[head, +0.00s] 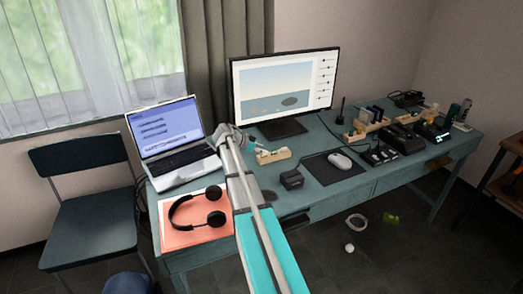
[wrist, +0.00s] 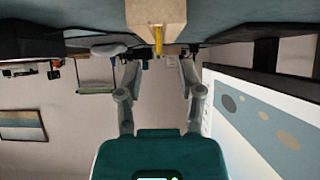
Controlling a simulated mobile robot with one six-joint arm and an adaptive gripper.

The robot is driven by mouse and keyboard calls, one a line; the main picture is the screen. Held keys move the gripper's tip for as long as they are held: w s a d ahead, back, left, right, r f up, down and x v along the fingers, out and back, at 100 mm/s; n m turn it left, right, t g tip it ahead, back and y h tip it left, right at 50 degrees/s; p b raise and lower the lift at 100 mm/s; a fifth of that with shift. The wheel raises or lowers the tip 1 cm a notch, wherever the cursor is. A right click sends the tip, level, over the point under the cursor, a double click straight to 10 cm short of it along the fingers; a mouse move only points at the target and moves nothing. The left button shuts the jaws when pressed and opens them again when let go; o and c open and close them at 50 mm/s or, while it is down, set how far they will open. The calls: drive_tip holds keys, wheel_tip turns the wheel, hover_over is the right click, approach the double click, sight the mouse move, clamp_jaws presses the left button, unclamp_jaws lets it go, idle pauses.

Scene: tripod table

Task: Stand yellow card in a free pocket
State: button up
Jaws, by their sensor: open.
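The yellow card (wrist: 158,38) shows as a narrow upright yellow strip in the wrist view, against the end of a pale wooden block (wrist: 155,12). Whether it stands in a pocket there, I cannot tell. In the head view a small pale wooden holder (head: 275,156) lies on the desk just right of my gripper (head: 254,147); the card is too small to make out there. In the wrist view my gripper (wrist: 158,68) is open, its fingers apart on either side below the card, with nothing held between them.
The monitor (head: 284,85) stands behind my gripper, and the laptop (head: 170,135) is to its left. Headphones (head: 197,207) lie at the desk's front left. A mouse (head: 340,160) rests on a dark mat. Another wooden rack (head: 366,127) with several items stands further right.

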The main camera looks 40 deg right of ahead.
drive_tip(key=shift+r+p, duration=3.3)
drive_tip(key=shift+r, duration=0.25)
drive_tip(key=s+a+n+t+y+p, duration=0.1)
drive_tip(key=s+a+n+y+p, duration=0.2)
drive_tip(key=a, duration=1.1)
drive_tip(key=s+a+r+n+t+y+p, duration=0.1)
drive_tip(key=s+a+n+y+p, duration=0.2)
drive_tip(key=s+a+n, duration=0.5)
drive_tip(key=s+a+n+y+p, duration=0.3)
drive_tip(key=s+a+n, duration=0.3)
drive_tip(key=a, duration=1.4)
drive_tip(key=n+y, duration=0.1)
drive_tip(key=n, duration=0.2)
drive_tip(key=shift+a+r+n+t+y+p, duration=0.3)
drive_tip(key=shift+a+n+t+y, duration=0.05)
drive_tip(key=shift+n+t+y, duration=0.05)
drive_tip(key=shift+s, duration=0.1)
